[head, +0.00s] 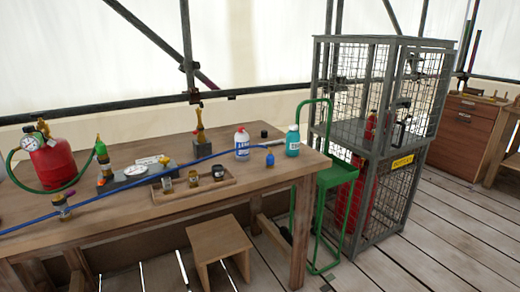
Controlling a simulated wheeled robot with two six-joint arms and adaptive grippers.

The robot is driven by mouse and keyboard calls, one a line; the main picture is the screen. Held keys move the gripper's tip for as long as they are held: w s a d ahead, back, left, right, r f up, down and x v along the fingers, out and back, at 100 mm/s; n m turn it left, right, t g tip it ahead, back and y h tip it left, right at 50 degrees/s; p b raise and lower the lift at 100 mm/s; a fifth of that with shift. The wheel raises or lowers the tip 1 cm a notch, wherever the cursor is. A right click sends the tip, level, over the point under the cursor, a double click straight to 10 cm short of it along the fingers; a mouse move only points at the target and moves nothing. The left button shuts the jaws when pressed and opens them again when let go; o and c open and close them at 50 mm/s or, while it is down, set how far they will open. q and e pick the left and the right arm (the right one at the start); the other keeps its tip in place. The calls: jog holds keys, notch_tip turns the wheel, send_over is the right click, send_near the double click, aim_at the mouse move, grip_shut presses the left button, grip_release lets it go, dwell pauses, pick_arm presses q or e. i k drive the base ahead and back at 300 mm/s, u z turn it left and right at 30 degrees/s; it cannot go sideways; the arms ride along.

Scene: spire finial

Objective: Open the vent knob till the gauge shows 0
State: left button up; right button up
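A dark block with a white-faced gauge (136,170) lies on the wooden bench at the left. A brass fitting (103,158) with a green and yellow top stands beside this gauge. A green hose joins the tank to the brass fitting. Both gauges' readings are too small to tell. I cannot tell which small part is the vent knob. Neither of my grippers is in view.
A stool (217,241), green trolley (335,176) and wire cage (365,130) stand nearby.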

aim_at(164, 161)
jog(key=z, duration=0.7)
jog(key=i, duration=1)
jog(key=u, duration=1.35)
